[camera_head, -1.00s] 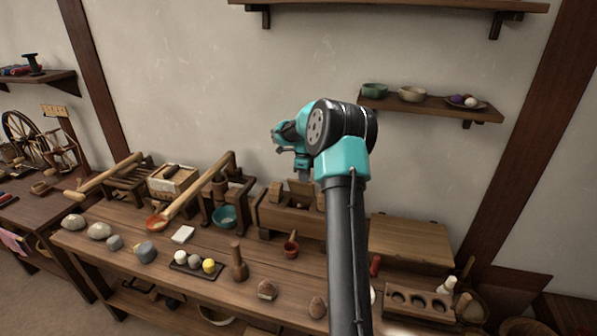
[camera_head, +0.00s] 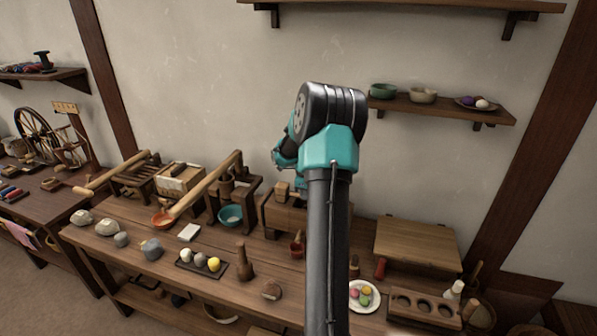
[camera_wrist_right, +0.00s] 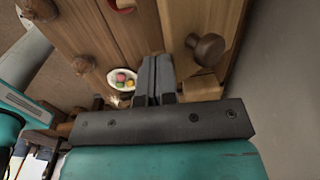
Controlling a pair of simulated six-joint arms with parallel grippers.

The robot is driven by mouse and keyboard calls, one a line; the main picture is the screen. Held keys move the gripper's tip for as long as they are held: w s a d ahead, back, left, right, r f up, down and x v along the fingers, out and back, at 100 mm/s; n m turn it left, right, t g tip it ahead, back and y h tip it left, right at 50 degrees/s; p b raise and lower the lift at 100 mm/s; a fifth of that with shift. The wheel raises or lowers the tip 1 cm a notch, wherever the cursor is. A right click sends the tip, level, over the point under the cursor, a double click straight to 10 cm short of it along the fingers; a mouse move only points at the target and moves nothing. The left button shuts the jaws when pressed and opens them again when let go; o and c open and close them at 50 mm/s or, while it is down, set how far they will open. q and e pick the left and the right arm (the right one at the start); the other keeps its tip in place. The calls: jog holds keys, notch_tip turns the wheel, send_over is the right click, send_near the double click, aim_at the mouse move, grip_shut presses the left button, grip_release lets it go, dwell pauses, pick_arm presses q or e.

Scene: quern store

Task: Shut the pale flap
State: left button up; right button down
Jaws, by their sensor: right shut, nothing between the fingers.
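A light-brown wooden panel (camera_head: 418,243), the likeliest pale flap, lies on a low box at the right of the bench in the head view. It looks nearly flat; I cannot tell whether it is fully shut. My right arm stands to its left, not touching it. The right gripper is mostly hidden behind my wrist in the head view. In the right wrist view my right gripper (camera_wrist_right: 156,78) is shut and empty, in front of a wooden surface with a round knob (camera_wrist_right: 206,48). A pale block (camera_wrist_right: 201,87) is beside the fingers. My left gripper is not in view.
A wooden chest (camera_head: 285,216) stands behind the arm. A plate of coloured balls (camera_head: 364,297), a holed rack (camera_head: 425,310) and a red cup (camera_head: 297,245) stand nearby. A wall shelf (camera_head: 440,106) with bowls hangs above. The bench front (camera_head: 215,285) has some free room.

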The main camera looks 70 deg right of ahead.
jog(key=shift+s+a+f, duration=0.1)
jog(key=shift+a+f, duration=0.3)
jog(key=shift+f, duration=0.25)
jog(key=shift+s+a+f, duration=0.1)
jog(key=shift+a+f, duration=0.25)
jog(key=shift+f, duration=0.3)
jog(key=shift+r, duration=0.1)
dwell(0.3)
jog(key=a+r, duration=0.4)
jog(key=r, duration=0.4)
jog(key=shift+a+r, duration=0.3)
jog(key=shift+r, duration=0.05)
jog(key=shift+s, duration=0.1)
